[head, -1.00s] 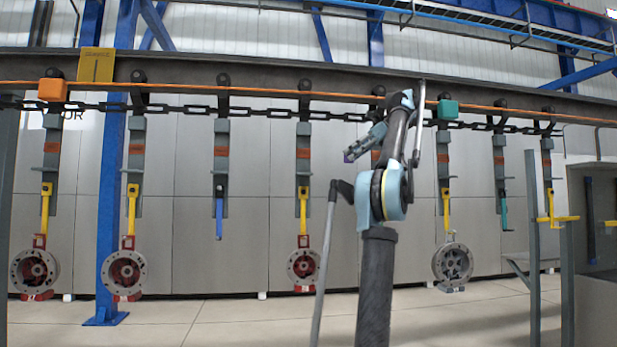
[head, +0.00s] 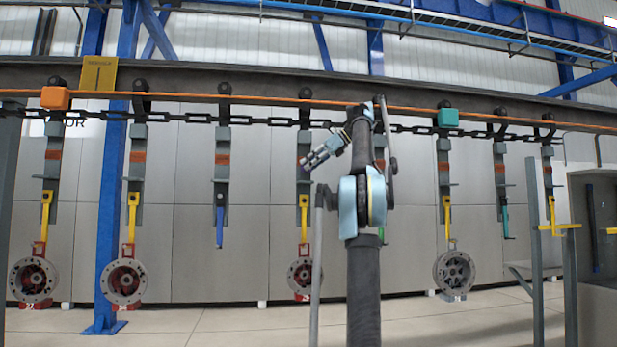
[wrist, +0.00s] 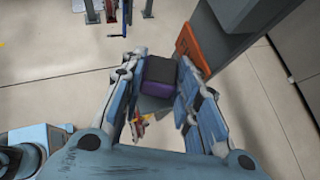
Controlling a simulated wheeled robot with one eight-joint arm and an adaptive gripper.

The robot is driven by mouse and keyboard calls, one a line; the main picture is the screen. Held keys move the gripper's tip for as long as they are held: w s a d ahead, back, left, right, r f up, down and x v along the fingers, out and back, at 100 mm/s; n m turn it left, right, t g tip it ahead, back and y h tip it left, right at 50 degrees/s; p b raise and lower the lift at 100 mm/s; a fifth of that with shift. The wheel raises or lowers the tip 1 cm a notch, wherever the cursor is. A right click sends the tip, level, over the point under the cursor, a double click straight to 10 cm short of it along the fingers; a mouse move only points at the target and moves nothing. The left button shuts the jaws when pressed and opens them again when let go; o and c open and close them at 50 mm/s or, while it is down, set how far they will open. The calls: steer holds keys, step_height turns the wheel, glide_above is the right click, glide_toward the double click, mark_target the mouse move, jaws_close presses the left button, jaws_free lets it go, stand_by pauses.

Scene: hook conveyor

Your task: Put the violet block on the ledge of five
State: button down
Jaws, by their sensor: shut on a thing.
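My gripper (head: 304,169) is shut on the violet block (wrist: 160,75), which sits between its two fingers in the wrist view. The block's top looks dark and its side violet. In the head view the gripper overlaps the fourth hanger (head: 303,140) from the left, and the block is barely visible there. In the wrist view a grey ledge (wrist: 152,105) shows just below the block, beside an orange band (wrist: 190,47) on a grey hanger. I cannot tell whether block and ledge touch. I see no readable number five on the hangers.
Several hangers hang from the overhead rail (head: 180,78). Some carry yellow hooks with round flanged parts (head: 124,281). An orange block (head: 55,98) and a teal block (head: 448,118) are up at the rail. Grey posts (head: 540,250) stand at the right. The floor in front is clear.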

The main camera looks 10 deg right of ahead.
steer(key=shift+w+a, duration=0.2)
steer(key=shift+a, duration=0.25)
steer(key=shift+d+f, duration=0.1)
steer(key=shift+f, duration=1.7)
steer(key=c, duration=1.2)
jaws_free()
steer(key=v, duration=1.2)
steer(key=shift+r, duration=0.1)
